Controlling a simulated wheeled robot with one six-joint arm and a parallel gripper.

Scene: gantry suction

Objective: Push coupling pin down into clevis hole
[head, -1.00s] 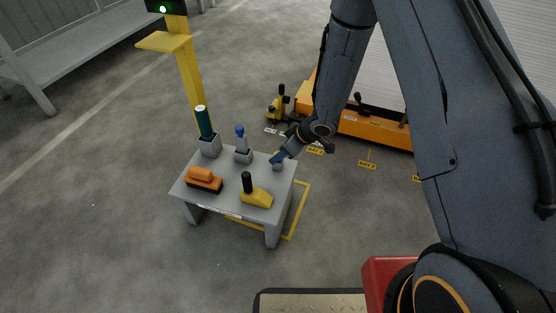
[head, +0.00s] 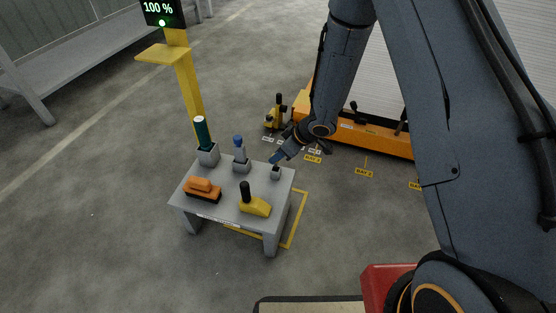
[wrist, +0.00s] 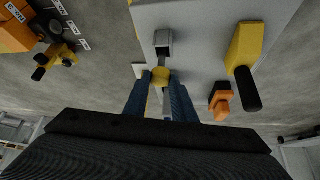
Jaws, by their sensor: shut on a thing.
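My gripper (head: 276,157) is at the right back corner of the small grey table, just above a small grey holder (head: 276,173). In the wrist view its two blue fingers (wrist: 160,84) are shut on a slim thing with a yellow round part (wrist: 160,75) and a grey shaft, probably the coupling pin. The grey holder (wrist: 163,42) shows past the fingers, apart from the yellow part. A yellow fitting with black upright parts (head: 270,119) stands by the orange cart, and also shows at the wrist view's upper left (wrist: 66,53). I cannot make out the clevis hole.
The table (head: 225,183) also bears a green cylinder (head: 201,132), a blue-topped tool (head: 239,148), an orange-and-black block (head: 203,188) and a yellow block with a black handle (head: 255,206). A yellow post (head: 187,90) stands behind. The orange cart (head: 365,132) is beyond my arm.

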